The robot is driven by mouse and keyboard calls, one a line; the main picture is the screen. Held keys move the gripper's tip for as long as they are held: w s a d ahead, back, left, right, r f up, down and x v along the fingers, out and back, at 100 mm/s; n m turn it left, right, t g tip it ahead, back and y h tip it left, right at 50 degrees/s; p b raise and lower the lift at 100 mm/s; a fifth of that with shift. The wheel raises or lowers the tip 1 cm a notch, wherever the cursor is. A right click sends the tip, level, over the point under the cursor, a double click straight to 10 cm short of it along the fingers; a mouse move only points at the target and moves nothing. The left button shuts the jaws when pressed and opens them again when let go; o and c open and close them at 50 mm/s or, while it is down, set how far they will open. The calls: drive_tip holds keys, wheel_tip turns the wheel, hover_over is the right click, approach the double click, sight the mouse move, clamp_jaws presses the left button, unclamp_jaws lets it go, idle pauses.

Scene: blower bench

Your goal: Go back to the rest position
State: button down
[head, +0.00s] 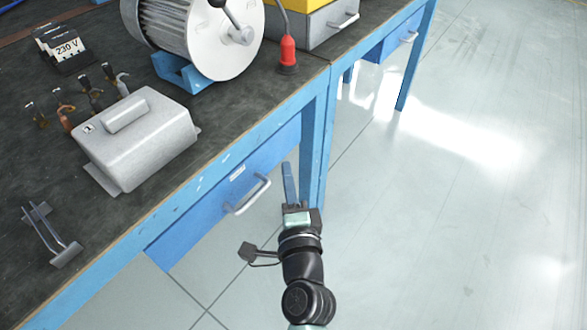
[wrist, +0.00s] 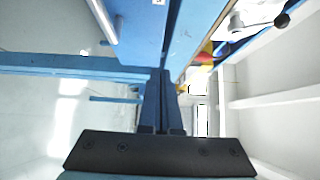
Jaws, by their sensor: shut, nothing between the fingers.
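My gripper (head: 288,172) is in front of the bench, beside the blue drawer (head: 205,215) and close to the bench's blue leg. Its fingers are shut with nothing between them. In the wrist view my gripper (wrist: 161,74) shows with both fingers together, pointing toward the blue bench frame. The drawer's metal handle (head: 247,195) is to the left of the fingers, apart from them. The handle also shows in the wrist view (wrist: 102,18). The drawer looks shut.
The dark bench top (head: 90,225) holds a grey metal cover (head: 140,140), a motor with a round face (head: 225,40), a red-handled tool (head: 288,52), a 230 V block (head: 65,50) and a metal bracket (head: 50,235). The floor (head: 450,220) on the right is clear.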

drive_tip(key=s, duration=0.7)
drive_tip(key=w+a+r+n+t+y, duration=0.15)
drive_tip(key=r+n, duration=0.45)
drive_tip(key=r, duration=0.7)
drive_tip(key=w+r+n+t, duration=0.25)
drive_tip(key=r+n, duration=0.25)
drive_tip(key=r, duration=0.9)
drive_tip(key=s+d+r+n+t+h, duration=0.1)
drive_tip(key=s+r+n+t+h, duration=0.3)
drive_tip(key=r, duration=0.7)
drive_tip(key=s+d+r+n+t, duration=0.1)
drive_tip(key=s+r+t, duration=0.1)
drive_tip(key=s+r, duration=0.6)
wheel_tip(320, 180, up, 39)
drive_tip(key=w+p, duration=0.1)
drive_tip(key=p, duration=3.4)
drive_tip(key=shift+w+d+f+p, duration=0.15)
drive_tip(key=shift+w+d+p, duration=0.1)
drive_tip(key=shift+w+p, duration=0.15)
